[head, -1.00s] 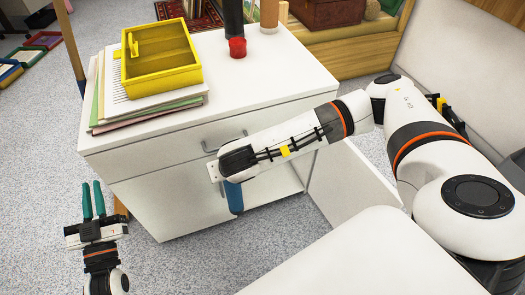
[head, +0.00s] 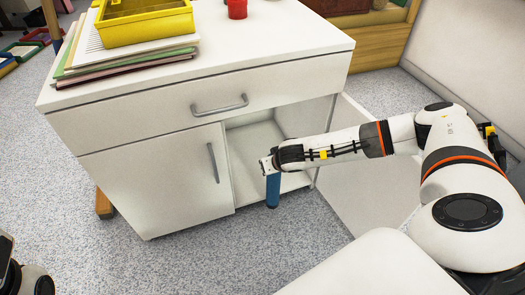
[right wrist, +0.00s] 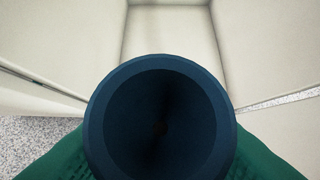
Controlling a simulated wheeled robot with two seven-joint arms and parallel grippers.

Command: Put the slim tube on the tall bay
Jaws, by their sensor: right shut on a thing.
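The slim tube (head: 273,191) is blue and hangs roughly upright below my right gripper (head: 270,172) in the head view. In the right wrist view the tube's round end (right wrist: 160,125) fills the middle, with green fingers on both sides of it. My right gripper is shut on the tube. The tall bay (head: 250,145) appears to be the open compartment at the cabinet's lower right. The tube is in front of its opening; the arm hides part of the bay. The bay's pale inner walls show beyond the tube in the wrist view. My left gripper's fingers are out of view.
The white cabinet (head: 155,185) has a closed left door and a closed drawer (head: 215,105) above. The right door (head: 365,180) stands open beside my forearm. A yellow tray (head: 150,27), papers (head: 80,55) and a red object (head: 237,9) are on top.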

